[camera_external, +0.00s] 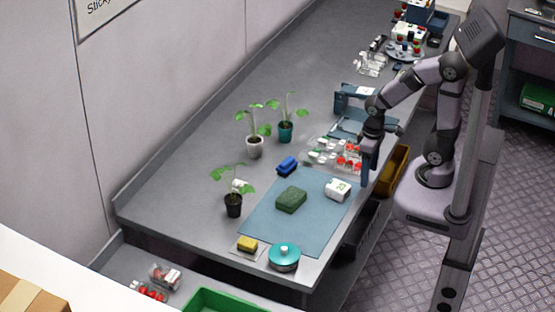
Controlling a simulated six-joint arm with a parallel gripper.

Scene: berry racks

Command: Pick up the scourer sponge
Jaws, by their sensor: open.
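A dark green, rough-looking block (291,199), which looks like the scourer sponge, lies on the blue mat (268,228) on the grey counter. A smaller yellow block (247,244), which could also be a sponge, lies on a pale square at the mat's near left corner. My gripper (367,180) points down near the counter's right edge, beyond the mat and to the right of the green block. It is open and well apart from both blocks. Its fingertips are small and dark here, and nothing shows between them.
Potted plants (233,203) stand to the left. A clear tray of red berries (345,158) is beside my gripper.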

